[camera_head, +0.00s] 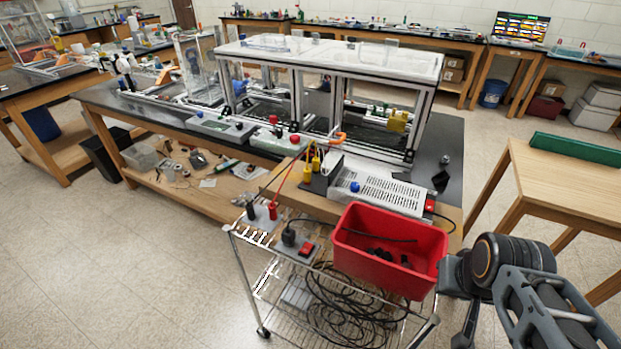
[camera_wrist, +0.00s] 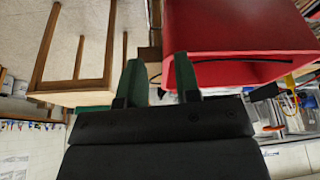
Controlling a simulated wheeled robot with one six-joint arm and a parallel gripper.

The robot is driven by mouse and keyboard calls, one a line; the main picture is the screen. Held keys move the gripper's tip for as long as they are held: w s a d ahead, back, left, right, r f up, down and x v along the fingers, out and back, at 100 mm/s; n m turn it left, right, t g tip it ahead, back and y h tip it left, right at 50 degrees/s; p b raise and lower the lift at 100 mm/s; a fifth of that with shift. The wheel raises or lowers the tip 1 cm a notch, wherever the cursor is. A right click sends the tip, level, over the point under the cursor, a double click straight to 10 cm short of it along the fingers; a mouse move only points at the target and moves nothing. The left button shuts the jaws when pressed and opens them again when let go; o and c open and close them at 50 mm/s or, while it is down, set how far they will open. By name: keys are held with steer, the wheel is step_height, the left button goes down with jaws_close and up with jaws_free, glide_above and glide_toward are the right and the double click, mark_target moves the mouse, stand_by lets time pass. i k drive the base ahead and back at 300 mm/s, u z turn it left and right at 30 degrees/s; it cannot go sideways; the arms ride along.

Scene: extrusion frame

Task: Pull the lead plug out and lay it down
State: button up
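In the head view, a red plug (camera_head: 272,211) and a black plug (camera_head: 250,212) stand upright on a grey strip at the cart's back left. Another black plug (camera_head: 289,236) sits in a grey block with a red switch. Yellow plugs (camera_head: 315,161) stand behind, with red and black leads running near them. I cannot tell which one is the lead plug. My gripper (camera_wrist: 160,84) is open and empty in the wrist view, with two dark green fingers apart. In the head view my arm is at the lower right, beyond the red bin and well away from the plugs.
A red bin (camera_head: 372,272) with black items inside stands on the wire cart, between my arm and the plugs. Coiled black cables (camera_head: 345,308) lie on the shelf below. A perforated grey box (camera_head: 385,190) stands behind the bin. A wooden table (camera_head: 570,180) is at right.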

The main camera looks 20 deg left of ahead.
mark_target(307, 172)
steer(key=u, duration=0.05)
steer(key=k, duration=0.45)
steer(key=u, duration=2.6)
steer(key=i, duration=2.05)
steer(key=z, duration=2.9)
